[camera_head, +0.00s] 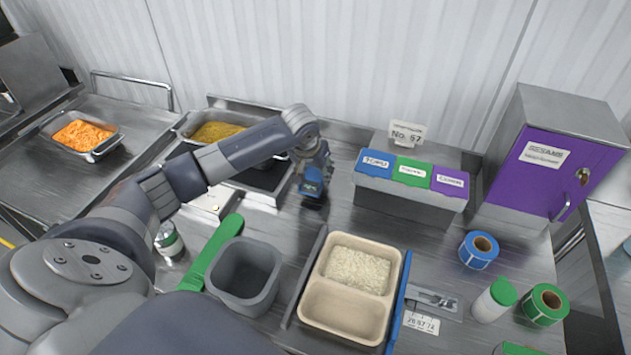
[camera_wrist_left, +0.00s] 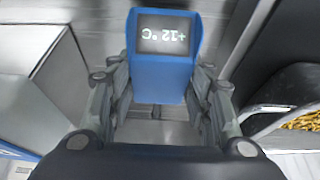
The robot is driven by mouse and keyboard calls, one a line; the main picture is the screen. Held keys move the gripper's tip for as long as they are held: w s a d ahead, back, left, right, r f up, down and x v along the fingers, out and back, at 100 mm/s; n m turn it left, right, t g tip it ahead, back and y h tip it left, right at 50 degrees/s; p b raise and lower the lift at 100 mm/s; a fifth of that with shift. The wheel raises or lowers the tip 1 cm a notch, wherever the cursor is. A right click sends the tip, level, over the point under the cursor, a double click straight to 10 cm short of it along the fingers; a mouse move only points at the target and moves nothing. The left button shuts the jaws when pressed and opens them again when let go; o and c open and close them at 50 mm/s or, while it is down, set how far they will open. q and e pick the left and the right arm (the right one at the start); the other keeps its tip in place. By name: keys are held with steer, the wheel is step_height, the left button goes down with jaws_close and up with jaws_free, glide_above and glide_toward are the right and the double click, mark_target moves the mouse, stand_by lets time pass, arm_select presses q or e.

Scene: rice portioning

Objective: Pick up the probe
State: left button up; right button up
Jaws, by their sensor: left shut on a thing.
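The probe is a blue block with a dark display. In the left wrist view the probe (camera_wrist_left: 165,70) sits between the fingers of my left gripper (camera_wrist_left: 160,95), and its display reads upside down as +12 °C. In the head view the probe (camera_head: 313,180) is at the end of my left arm, above the steel counter behind the tray. My left gripper (camera_head: 314,172) is shut on it. Whether the probe's lower end touches the counter cannot be told. My right gripper is not in view.
A grey bin with blue, green and purple lids (camera_head: 410,210) stands right of the gripper. A pan of yellow food (camera_head: 185,125) is to its left. In front are a two-compartment tray with rice (camera_head: 345,308), a grey tub (camera_head: 243,305) and a green-handled tool (camera_head: 210,250).

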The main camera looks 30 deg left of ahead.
arm_select(q)
steer(key=s+d+b, duration=0.1)
steer(key=s, duration=0.4)
steer(key=s+d+r+b, duration=0.1)
steer(key=s, duration=0.4)
steer(key=s+d+b, duration=0.1)
steer(key=s, duration=0.4)
steer(key=shift+d+r, duration=0.35)
steer(key=shift+r, duration=0.05)
steer(key=shift+s+d+r+p, duration=0.1)
steer(key=shift+s+r+p, duration=0.2)
steer(key=shift+r, duration=0.2)
step_height(320, 180, up, 5)
steer(key=p, duration=0.6)
steer(key=shift+w, duration=0.1)
